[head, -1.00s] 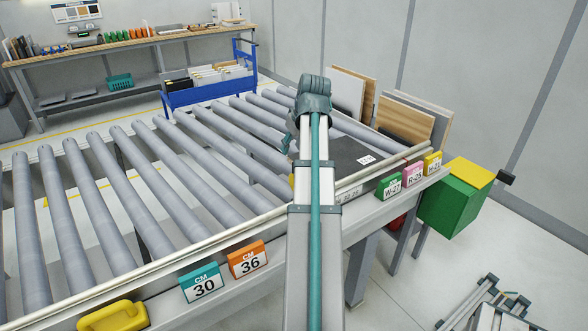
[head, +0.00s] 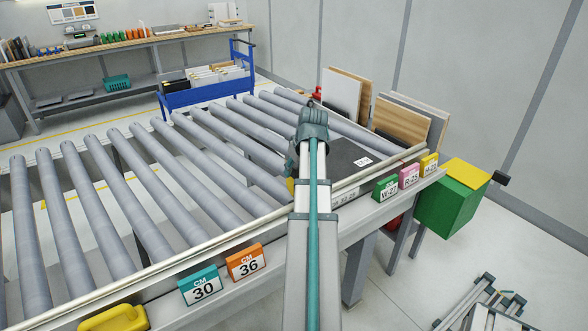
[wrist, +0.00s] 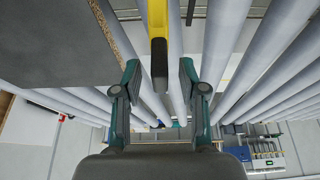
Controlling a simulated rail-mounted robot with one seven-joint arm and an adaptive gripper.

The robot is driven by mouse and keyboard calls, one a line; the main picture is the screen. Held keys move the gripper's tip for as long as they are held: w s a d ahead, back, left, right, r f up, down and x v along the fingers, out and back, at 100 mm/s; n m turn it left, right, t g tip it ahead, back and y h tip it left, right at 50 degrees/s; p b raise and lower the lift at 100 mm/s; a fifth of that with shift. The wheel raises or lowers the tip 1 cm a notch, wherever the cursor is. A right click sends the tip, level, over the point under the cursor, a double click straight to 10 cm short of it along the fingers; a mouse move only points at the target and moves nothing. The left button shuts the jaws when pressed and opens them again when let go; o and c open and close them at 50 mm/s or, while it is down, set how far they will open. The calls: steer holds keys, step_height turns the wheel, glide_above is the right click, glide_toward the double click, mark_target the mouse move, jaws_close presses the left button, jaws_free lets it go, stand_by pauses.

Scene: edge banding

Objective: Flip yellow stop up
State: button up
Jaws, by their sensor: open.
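The yellow stop (wrist: 158,18) comes down from the top of the wrist view, with a dark end pointing between my fingers. In the head view only a small yellow part of it (head: 291,185) shows beside my arm, so its tilt is hard to read. My gripper (wrist: 160,78) is open and empty, one finger on each side of the line of the stop's dark end. I cannot tell whether either finger touches it. In the head view my arm mostly hides the gripper.
A dark panel (head: 347,157) lies on the rollers (head: 190,172) close to the stop; its chipboard edge shows in the wrist view (wrist: 110,32). Numbered tags, including an orange one (head: 245,262), line the front rail. Another yellow piece (head: 115,319) sits at front left.

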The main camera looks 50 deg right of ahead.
steer(key=shift+w+f, duration=0.2)
steer(key=shift+f, duration=0.35)
jaws_close()
